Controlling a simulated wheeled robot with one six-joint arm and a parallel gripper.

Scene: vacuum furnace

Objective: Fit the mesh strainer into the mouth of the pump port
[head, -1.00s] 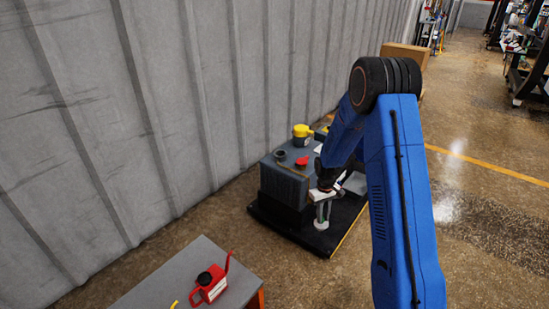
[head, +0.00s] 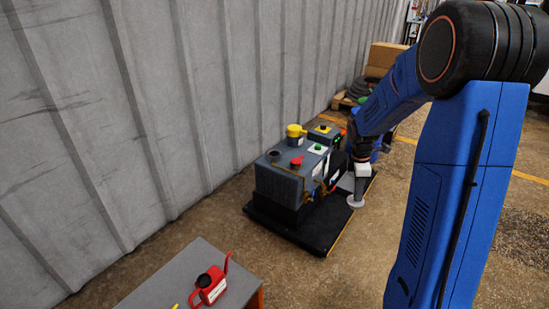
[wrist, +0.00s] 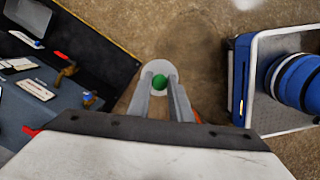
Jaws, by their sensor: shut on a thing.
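The mesh strainer shows in the wrist view as a pale grey disc with a green knob (wrist: 160,81). My gripper (wrist: 161,96) is shut on it, one finger on each side of the knob. In the head view the disc (head: 355,202) hangs under my gripper (head: 360,184), to the right of the grey pump unit (head: 280,185) and apart from its top. A dark round opening (head: 274,155) on the unit's top left looks like the pump port's mouth; its inside is too small to make out. The strainer's mesh cannot be made out.
A yellow cap (head: 296,131) and a red knob (head: 296,162) stand on the unit's top. The unit sits on a black base (head: 318,240) near the wall. A grey table (head: 180,278) with a red can (head: 210,285) is in front.

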